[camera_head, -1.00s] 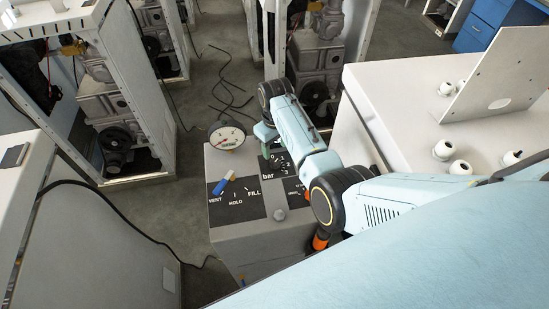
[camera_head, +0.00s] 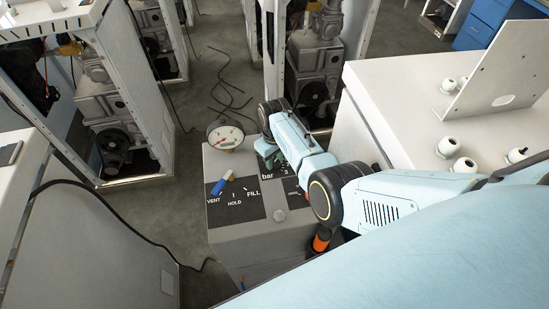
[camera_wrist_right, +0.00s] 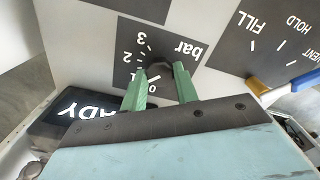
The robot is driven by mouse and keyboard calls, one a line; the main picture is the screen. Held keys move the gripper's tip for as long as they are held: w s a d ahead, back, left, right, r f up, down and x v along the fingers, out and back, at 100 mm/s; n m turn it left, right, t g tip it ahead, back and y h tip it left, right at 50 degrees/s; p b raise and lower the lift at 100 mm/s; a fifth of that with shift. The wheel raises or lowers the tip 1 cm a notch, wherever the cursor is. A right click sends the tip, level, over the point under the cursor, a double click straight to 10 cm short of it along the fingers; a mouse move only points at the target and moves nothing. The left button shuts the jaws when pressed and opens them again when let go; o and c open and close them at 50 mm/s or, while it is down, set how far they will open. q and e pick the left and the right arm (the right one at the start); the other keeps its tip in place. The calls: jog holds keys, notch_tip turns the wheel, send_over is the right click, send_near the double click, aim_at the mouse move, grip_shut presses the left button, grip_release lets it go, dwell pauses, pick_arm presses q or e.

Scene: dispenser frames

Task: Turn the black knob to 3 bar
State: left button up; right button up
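The black knob (camera_wrist_right: 160,69) sits on a dark dial plate marked 0, 1, 2, 3 and bar (camera_wrist_right: 187,50) in the right wrist view. My right gripper (camera_wrist_right: 161,74) has its two green fingers on either side of the knob, seemingly touching it. In the head view, my right gripper (camera_head: 270,158) is low over the dial, and the arm hides the knob and most of the scale. The knob's pointer direction cannot be made out. My left gripper is not in view.
A round gauge (camera_head: 226,135) stands at the back of the grey box (camera_head: 255,234). A blue-handled lever (camera_head: 222,183) is on the VENT/HOLD/FILL plate left of the dial. A white cabinet (camera_head: 362,128) stands close on the right.

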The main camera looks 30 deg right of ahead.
jog(key=c, duration=0.4)
jog(key=shift+o, duration=0.2)
jog(key=shift+m, duration=0.3)
jog(key=m+p, duration=0.1)
jog(key=m, duration=0.1)
jog(key=shift+r+m+p, duration=0.1)
jog(key=shift+m+p, duration=0.2)
jog(key=shift+m, duration=0.1)
jog(key=m+p, duration=0.1)
jog(key=m, duration=0.3)
jog(key=shift+m, duration=0.3)
jog(key=m, duration=0.9)
jog(key=shift+m+p, duration=0.35)
jog(key=shift+m, duration=0.05)
